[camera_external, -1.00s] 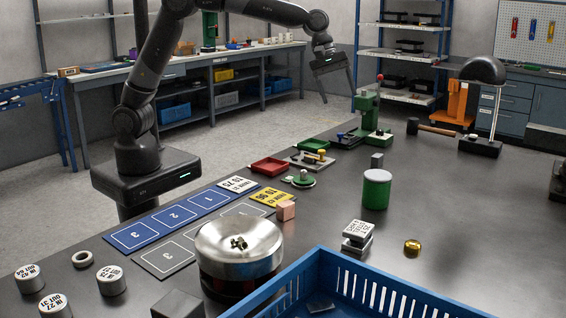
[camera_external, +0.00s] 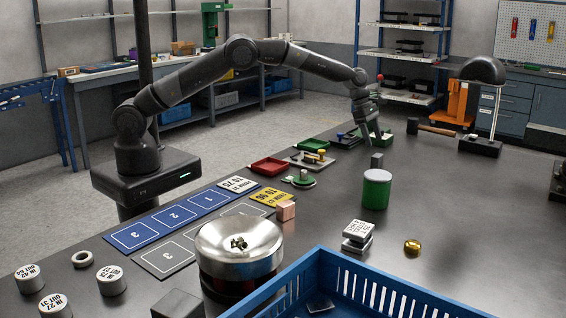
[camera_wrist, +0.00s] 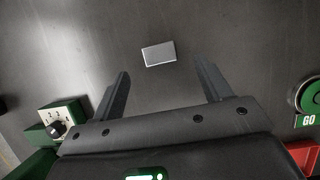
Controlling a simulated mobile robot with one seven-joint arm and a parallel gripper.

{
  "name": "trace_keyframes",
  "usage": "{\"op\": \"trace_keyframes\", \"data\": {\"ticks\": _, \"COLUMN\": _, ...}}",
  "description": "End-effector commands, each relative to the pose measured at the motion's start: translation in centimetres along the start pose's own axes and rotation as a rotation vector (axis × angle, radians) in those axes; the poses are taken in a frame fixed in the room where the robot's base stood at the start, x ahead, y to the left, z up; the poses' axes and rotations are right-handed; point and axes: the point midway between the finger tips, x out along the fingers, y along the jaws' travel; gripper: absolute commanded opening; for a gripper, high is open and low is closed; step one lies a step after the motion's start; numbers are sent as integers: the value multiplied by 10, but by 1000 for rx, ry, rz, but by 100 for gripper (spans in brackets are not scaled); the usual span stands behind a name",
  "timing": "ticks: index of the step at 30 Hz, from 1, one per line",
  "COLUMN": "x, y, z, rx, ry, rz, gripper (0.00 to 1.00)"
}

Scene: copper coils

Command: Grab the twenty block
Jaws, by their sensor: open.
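A small plain grey block (camera_external: 376,160) stands on the dark table behind a green canister; I can read no number on it. In the wrist view the grey block (camera_wrist: 158,53) lies ahead of my fingertips, roughly centred between them. My gripper (camera_external: 370,143) points down just above and behind the block, beside the green press. In the wrist view my gripper (camera_wrist: 162,73) has its two fingers wide apart with nothing between them. No block with a readable twenty shows; a copper block (camera_external: 285,210) and a larger dark grey block (camera_external: 178,304) also stand on the table.
The green canister (camera_external: 376,190) stands close in front of the grey block. A hammer (camera_external: 430,128) lies to the right. The right side of the table is mostly clear.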

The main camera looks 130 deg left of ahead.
Motion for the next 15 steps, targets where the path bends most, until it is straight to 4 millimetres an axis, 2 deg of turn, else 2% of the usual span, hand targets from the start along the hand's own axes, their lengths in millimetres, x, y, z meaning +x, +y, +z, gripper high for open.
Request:
{"op": "trace_keyframes", "data": {"ticks": 3, "x": 21, "y": 0, "z": 0, "rx": 1, "ry": 0, "rz": -1, "gripper": 71}}
{"op": "trace_keyframes", "data": {"ticks": 10, "x": 38, "y": 0, "z": -2, "rx": 1, "ry": 0, "rz": -1, "gripper": 71}}
{"op": "trace_keyframes", "data": {"ticks": 15, "x": 64, "y": 2, "z": -7, "rx": 2, "ry": 2, "rz": -2, "gripper": 71}}
